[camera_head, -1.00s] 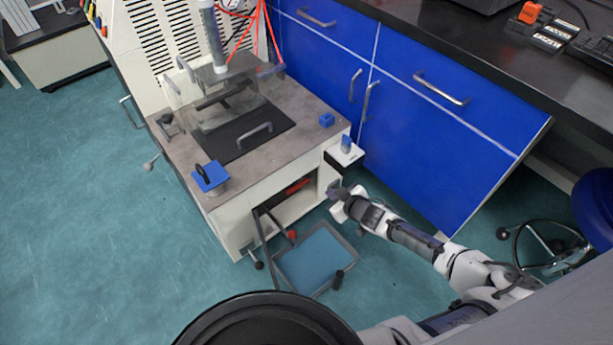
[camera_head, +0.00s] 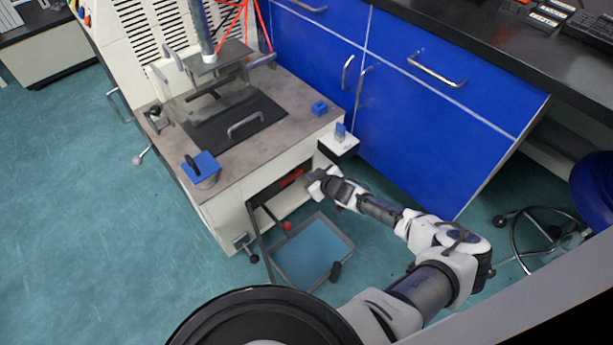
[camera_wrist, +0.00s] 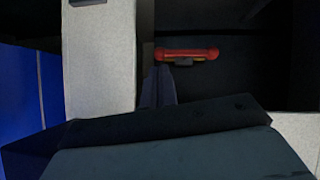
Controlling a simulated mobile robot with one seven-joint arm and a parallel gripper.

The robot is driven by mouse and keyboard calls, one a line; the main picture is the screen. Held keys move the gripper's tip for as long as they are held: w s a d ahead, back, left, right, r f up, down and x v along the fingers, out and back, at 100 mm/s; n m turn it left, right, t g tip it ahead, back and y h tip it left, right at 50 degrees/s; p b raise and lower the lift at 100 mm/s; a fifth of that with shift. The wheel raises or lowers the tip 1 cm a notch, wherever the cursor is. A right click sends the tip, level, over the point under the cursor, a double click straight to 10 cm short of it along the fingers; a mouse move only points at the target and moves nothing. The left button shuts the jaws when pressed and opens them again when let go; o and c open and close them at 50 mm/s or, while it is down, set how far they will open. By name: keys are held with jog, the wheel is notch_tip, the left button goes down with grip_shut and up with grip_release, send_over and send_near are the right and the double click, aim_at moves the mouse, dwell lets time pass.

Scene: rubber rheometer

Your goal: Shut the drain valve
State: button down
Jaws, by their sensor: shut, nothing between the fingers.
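The drain valve's red handle (camera_head: 291,179) shows inside the dark opening low in the front of the pale machine. In the wrist view the red handle (camera_wrist: 187,54) lies crosswise in the dark recess, above a small dark fitting. My gripper (camera_head: 312,176) is shut and empty at the right edge of this opening, beside the white corner post. It appears apart from the handle. In the wrist view a large dark shape fills the bottom and hides the lower part of the recess. The valve's body is mostly hidden in shadow.
A grey tray with a blue inside (camera_head: 313,252) lies below the opening. A dark open panel (camera_head: 262,235) and a red knob (camera_head: 287,226) are left of my gripper. Blue cabinets (camera_head: 440,130) stand to the right.

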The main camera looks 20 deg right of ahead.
aim_at(302, 171)
jog(key=shift+b+x, duration=0.55)
jog(key=shift+x, duration=1.5)
